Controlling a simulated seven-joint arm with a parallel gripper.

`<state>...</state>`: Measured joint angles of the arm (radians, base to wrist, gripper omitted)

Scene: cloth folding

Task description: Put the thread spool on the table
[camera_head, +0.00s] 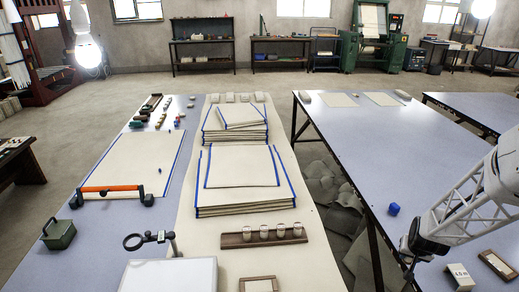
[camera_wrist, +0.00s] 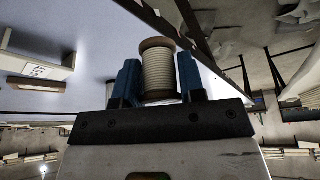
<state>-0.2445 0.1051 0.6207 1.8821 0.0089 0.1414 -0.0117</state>
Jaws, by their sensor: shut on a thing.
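In the wrist view, a thread spool (camera_wrist: 158,72) with pale thread and brown ends stands between the two blue fingers of my gripper (camera_wrist: 158,85). The gripper is shut on it. The right table (camera_wrist: 95,30) shows behind the spool, with its edge running diagonally close by. I cannot tell the gap between spool and tabletop. In the head view, my arm reaches in from the right over the right table (camera_head: 350,150). The spool is not discernible there.
The left table carries folded cloth stacks (camera_head: 245,200) and a jar rack (camera_head: 263,237).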

